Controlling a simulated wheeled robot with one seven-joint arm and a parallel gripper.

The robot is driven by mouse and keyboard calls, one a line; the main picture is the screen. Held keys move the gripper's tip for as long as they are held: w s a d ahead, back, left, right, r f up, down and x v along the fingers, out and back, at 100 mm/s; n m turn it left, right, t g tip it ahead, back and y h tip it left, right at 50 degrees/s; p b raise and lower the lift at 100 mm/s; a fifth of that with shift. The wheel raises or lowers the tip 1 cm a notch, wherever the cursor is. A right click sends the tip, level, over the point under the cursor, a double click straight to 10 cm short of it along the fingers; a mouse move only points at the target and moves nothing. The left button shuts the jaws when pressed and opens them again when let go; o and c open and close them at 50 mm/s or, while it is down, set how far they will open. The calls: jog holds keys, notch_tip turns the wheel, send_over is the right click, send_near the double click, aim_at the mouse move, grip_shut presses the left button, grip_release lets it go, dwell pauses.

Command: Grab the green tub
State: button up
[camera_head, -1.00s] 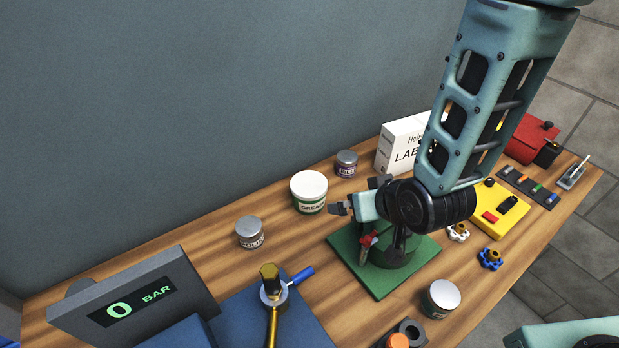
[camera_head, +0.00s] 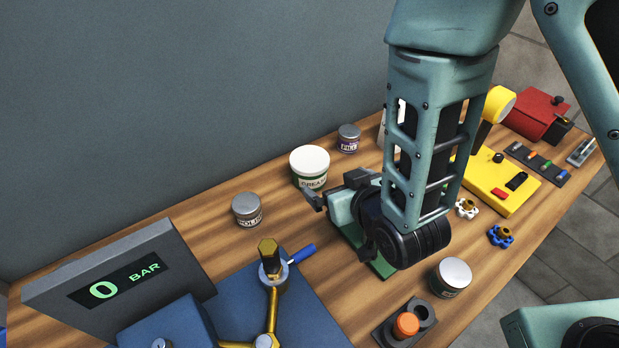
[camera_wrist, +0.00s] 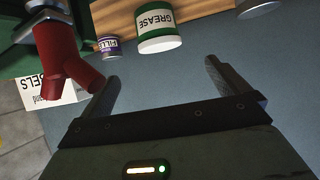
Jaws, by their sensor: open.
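The green tub, a white-lidded pot with a green band marked GREASE (camera_head: 309,167), stands upright on the wooden bench by the wall. In the wrist view the tub (camera_wrist: 157,30) appears upside down at the top, beyond the space between my fingertips. My gripper (camera_head: 333,190) is open and empty, just in front of the tub and to its right in the head view. Its two fingers (camera_wrist: 161,69) are spread in the wrist view, and the tub is not between them. One finger overlaps the tub's lower edge in the head view; I cannot tell whether they touch.
A purple-labelled tin (camera_head: 348,139) stands behind and right of the tub, a grey POLISH tin (camera_head: 247,210) to its left. A red forked part (camera_wrist: 66,62) is near my left finger in the wrist view. A white LABELS box (camera_wrist: 46,92) is beyond it. Bare bench lies between tub and POLISH tin.

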aim_at(315, 167)
jog(key=p+x, duration=0.2)
jog(key=x, duration=0.7)
jog(key=shift+w+r, duration=0.1)
jog(key=shift+p+x, duration=1.7)
jog(key=shift+x, duration=1.3)
jog(key=shift+d, duration=0.2)
jog(key=shift+c, duration=0.3)
jog(key=c, duration=1.1)
